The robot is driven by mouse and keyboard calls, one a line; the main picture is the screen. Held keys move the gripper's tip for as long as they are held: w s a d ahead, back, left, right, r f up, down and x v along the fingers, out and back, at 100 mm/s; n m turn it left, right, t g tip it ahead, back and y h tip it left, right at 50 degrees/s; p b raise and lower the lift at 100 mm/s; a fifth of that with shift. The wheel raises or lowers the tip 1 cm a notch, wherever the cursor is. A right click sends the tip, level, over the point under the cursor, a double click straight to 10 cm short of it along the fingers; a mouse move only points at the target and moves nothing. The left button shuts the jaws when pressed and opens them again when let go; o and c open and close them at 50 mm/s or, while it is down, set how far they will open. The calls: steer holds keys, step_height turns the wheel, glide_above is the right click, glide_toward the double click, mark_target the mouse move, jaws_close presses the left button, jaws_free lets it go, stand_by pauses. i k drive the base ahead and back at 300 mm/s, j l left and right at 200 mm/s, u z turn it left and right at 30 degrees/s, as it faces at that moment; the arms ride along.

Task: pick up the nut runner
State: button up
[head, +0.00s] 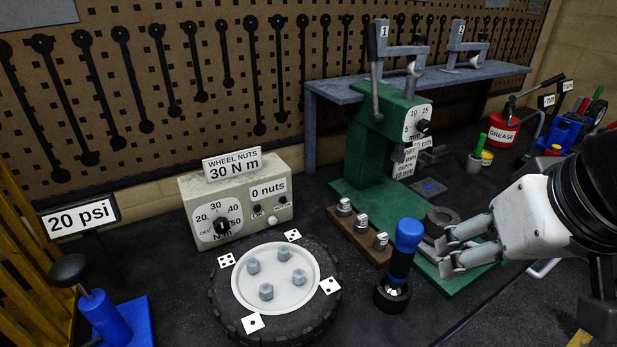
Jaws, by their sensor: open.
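The nut runner (404,250) is a blue-topped tool with a dark body, standing upright in a round dark holder (392,294) on the bench, right of the tyre. My gripper (445,257) is at the right, pointing left, with its fingers apart and empty. In the picture its fingertips are a short way right of the nut runner; a gap shows between them. I cannot tell the difference in depth. The lower end of the nut runner is hidden in the holder.
A tyre (325,314) with a white hub and several nuts lies left. A torque box (190,190) stands behind it. A green press (372,150) and a wooden block (345,222) with sockets stand behind the nut runner. A blue pump (108,318) is at front left.

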mark_target(409, 233)
steer(key=u, duration=0.85)
steer(key=l+u, duration=0.15)
steer(key=k+u, duration=0.45)
steer(key=k, duration=0.3)
